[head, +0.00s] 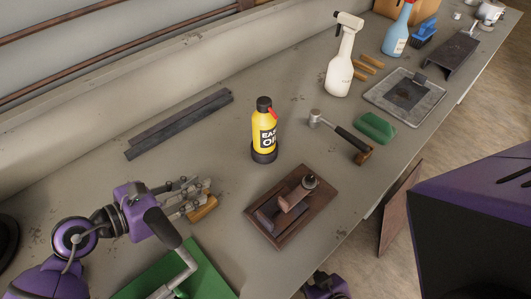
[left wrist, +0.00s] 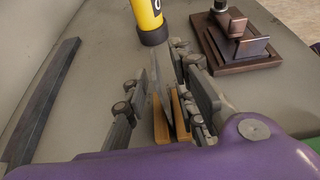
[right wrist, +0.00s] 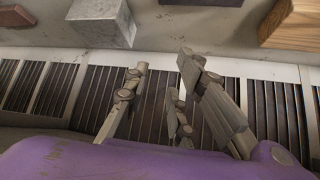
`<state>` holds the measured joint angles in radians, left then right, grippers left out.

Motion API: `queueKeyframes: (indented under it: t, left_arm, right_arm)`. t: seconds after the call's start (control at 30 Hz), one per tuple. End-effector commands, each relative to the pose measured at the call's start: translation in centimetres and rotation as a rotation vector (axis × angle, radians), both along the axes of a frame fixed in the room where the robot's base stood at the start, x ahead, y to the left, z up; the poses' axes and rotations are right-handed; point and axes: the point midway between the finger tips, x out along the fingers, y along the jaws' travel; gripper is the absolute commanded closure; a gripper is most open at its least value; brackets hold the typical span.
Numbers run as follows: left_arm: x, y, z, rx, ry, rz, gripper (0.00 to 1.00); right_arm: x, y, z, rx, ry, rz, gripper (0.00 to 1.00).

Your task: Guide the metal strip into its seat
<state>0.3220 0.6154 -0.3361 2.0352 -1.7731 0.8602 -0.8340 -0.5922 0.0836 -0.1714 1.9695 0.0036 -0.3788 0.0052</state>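A long dark metal strip (head: 178,122) lies flat on the bench near the wall; it also shows at left in the left wrist view (left wrist: 45,100). A brown fixture plate (head: 264,228) with a dark block and a round upright post stands right of my left gripper; it also shows in the left wrist view (left wrist: 258,62). Which part is the seat I cannot tell. My left gripper (head: 205,197) is open, its fingers apart on either side of a wood-handled, thin-bladed tool (left wrist: 160,118). Contact is unclear. My right gripper (right wrist: 160,82) is open and empty, above slatted grating.
A yellow oil bottle (head: 264,138) stands between strip and fixture. A hammer (head: 340,134), green block (head: 375,127) and white spray bottle (head: 341,65) are farther right. A green mat (head: 165,278) lies in front. Grey (right wrist: 103,20) and wooden (right wrist: 293,24) blocks lie beyond my right gripper.

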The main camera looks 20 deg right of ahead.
Motion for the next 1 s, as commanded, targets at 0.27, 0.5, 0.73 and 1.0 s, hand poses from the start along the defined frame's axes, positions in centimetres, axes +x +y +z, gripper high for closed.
queueKeyframes:
  t: [0.27,0.5,0.73,1.0]
  left_arm:
    - [0.1,-0.2,-0.2,0.001,0.001,0.000,0.78]
    - [0.1,-0.2,-0.2,0.001,0.001,0.001,1.00]
    - [0.1,-0.2,-0.2,0.000,0.001,0.001,1.00]
    - [0.1,-0.2,0.7,0.000,-0.003,0.000,1.00]
  right_arm:
    - [-1.4,-0.2,-0.4,-0.001,0.023,-0.006,0.77]
    - [-2.4,-0.3,-0.7,-0.003,0.040,-0.010,0.77]
    - [-2.4,-0.3,-0.6,-0.003,0.039,-0.010,0.77]
    - [-2.3,-0.3,-0.5,-0.003,0.036,-0.010,0.77]
